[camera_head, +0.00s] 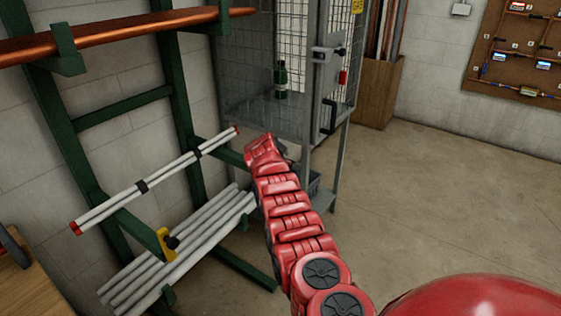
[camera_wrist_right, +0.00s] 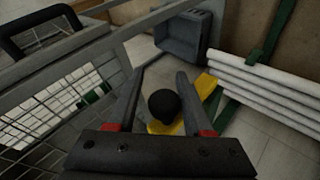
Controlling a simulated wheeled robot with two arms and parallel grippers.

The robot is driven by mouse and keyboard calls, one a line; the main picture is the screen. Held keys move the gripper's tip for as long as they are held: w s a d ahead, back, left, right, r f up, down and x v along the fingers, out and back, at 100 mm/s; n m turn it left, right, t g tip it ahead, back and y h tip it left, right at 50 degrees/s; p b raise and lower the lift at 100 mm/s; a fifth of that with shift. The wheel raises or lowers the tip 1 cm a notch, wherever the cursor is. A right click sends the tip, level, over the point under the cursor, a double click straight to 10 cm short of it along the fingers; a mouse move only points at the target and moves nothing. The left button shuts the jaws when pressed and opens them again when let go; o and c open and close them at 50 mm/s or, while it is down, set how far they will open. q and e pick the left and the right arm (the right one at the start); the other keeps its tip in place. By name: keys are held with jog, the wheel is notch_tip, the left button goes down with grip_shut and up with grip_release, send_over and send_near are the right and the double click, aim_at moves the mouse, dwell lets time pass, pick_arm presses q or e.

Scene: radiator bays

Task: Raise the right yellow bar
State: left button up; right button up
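In the right wrist view, the right yellow bar (camera_wrist_right: 209,90) shows partly, with a round black knob (camera_wrist_right: 164,105) on it. My right gripper (camera_wrist_right: 160,72) is open, with one finger on either side of the knob and no clear contact. In the head view, my red arm reaches towards the right end of the green rack and hides this bar and its knob. Another yellow bar (camera_head: 164,243) with a black knob stands at the rack's left upright. My left gripper is not in view.
White pipes (camera_head: 180,250) lie low on the green rack (camera_head: 180,110); a bundle of white tubes (camera_head: 165,174) rests above them and a copper pipe (camera_head: 130,36) on top. A wire cage (camera_head: 260,60) with a green bottle (camera_head: 281,80) stands close behind my arm. Floor at right is clear.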

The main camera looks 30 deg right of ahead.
jog(key=shift+o, duration=0.9)
jog(key=shift+s, duration=0.1)
jog(key=shift+f, duration=0.15)
jog(key=p+v, duration=0.1)
jog(key=v, duration=0.1)
jog(key=shift+s+a+r+p, duration=0.1)
jog(key=shift+a+r+p, duration=0.15)
jog(key=shift+p, duration=0.15)
jog(key=v, duration=1.4)
jog(key=shift+s+r+b, duration=0.25)
jog(key=shift+b, duration=0.1)
jog(key=shift+a, duration=0.1)
